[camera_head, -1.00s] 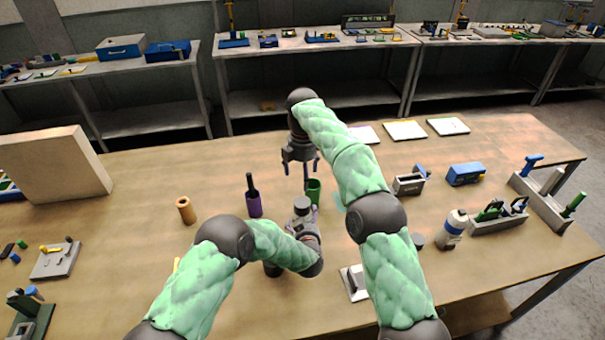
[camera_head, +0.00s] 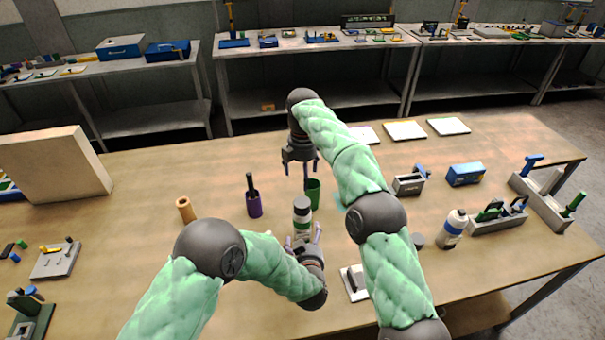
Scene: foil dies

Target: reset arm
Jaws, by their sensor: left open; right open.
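My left gripper (camera_head: 304,236) is open in the middle of the table. My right gripper (camera_head: 301,168) is open and points down, above and behind a green cup (camera_head: 313,187). It holds nothing that I can see.
A purple cup (camera_head: 254,205) with a dark tool in it and a wooden cylinder (camera_head: 186,210) stand to the left. A white bottle (camera_head: 452,230), a grey rack (camera_head: 497,222) and a blue box (camera_head: 465,174) stand to the right.

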